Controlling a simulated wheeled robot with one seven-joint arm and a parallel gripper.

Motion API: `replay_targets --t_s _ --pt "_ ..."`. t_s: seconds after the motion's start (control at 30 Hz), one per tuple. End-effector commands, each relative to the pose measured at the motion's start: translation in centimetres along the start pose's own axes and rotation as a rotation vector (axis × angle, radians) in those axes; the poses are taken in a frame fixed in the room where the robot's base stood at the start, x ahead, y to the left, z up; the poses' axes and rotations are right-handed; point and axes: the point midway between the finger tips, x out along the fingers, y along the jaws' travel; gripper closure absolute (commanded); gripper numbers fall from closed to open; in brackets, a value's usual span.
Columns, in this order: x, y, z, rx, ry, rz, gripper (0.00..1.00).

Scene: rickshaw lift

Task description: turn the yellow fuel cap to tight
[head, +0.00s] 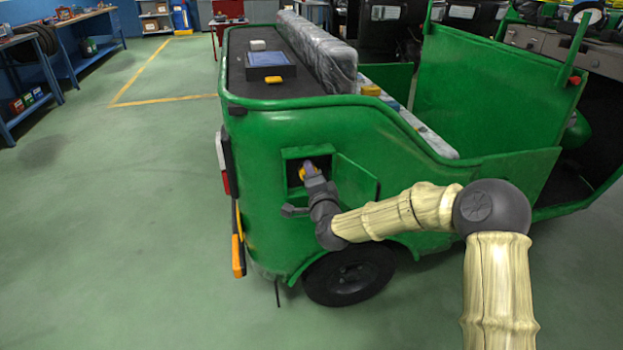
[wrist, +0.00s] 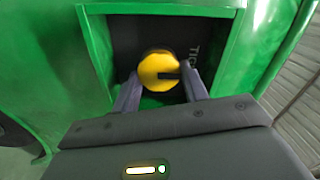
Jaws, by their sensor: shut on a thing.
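The yellow fuel cap (wrist: 157,71) sits in the square recess on the green rickshaw's side. It shows round in the wrist view, with a dark mark on its right part. In the head view the cap (head: 303,174) is partly hidden by my gripper. My gripper (wrist: 162,88) reaches into the recess, its two fingers on either side of the cap, shut on it.
The green fuel door (head: 355,189) stands open to the right of the recess. The rear wheel (head: 348,276) is below. The rickshaw (head: 265,220) has a dark rear deck with a blue box (head: 270,66) on it. The floor to the left (head: 120,220) is clear.

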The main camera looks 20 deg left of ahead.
Motion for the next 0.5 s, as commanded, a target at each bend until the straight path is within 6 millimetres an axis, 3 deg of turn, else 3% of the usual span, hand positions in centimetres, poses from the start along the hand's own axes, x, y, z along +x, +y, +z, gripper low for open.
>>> replay_targets --t_s 0.37,0.4,0.5 --pt "-0.02 0.19 -0.03 0.011 0.0 0.005 0.79" --pt "-0.02 0.19 -0.03 0.011 0.001 0.005 0.52" --pt "-0.02 0.17 -0.02 0.01 0.0 0.004 0.34"
